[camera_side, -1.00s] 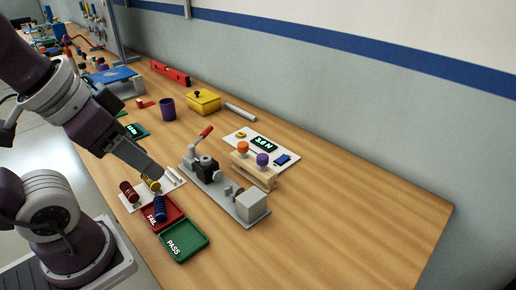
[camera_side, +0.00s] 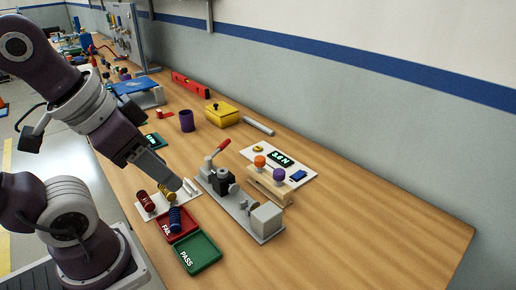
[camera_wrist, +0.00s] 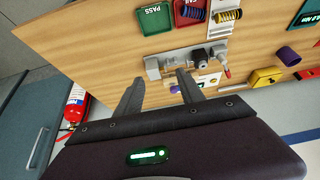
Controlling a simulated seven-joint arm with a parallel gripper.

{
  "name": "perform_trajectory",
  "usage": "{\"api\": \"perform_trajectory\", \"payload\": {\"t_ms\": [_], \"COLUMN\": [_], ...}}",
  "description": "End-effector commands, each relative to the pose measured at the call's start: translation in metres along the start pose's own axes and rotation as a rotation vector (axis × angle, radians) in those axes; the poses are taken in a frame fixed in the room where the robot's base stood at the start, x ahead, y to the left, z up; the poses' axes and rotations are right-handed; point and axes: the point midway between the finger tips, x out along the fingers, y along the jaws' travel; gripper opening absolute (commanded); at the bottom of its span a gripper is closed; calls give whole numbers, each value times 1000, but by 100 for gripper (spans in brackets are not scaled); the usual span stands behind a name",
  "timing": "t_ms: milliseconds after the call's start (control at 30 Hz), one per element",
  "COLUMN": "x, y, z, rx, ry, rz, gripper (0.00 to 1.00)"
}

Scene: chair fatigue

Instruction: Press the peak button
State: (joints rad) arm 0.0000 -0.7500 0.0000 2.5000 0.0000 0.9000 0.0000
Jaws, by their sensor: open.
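A white panel (camera_side: 249,154) lies on the bench behind the grey clamp fixture (camera_side: 268,222). It carries a lit display (camera_side: 281,159) that seems to read 3.6 N, a yellow round part (camera_side: 258,149) and a blue part (camera_side: 299,176). I cannot read which is the peak button. My gripper (camera_side: 178,186) is above the spring rack, left of the fixture, apart from the panel. In the wrist view its fingers (camera_wrist: 160,74) are spread and empty; the right one partly hides the panel.
A white rack with springs (camera_side: 146,201), a red FAIL tray (camera_side: 188,223) and a green PASS tray (camera_side: 215,262) are near. A purple cup (camera_side: 187,121) and yellow box (camera_side: 222,115) stand behind. The bench's right is clear.

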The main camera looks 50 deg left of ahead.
Motion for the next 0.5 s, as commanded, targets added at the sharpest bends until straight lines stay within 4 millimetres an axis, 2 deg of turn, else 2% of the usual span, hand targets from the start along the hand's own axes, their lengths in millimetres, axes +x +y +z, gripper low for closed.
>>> {"api": "perform_trajectory", "payload": {"t_ms": [33,233,500], "x": [0,0,0], "y": [0,0,0], "z": [0,0,0], "rx": [0,0,0], "ry": [0,0,0], "rz": [0,0,0], "gripper": [40,0,0]}}
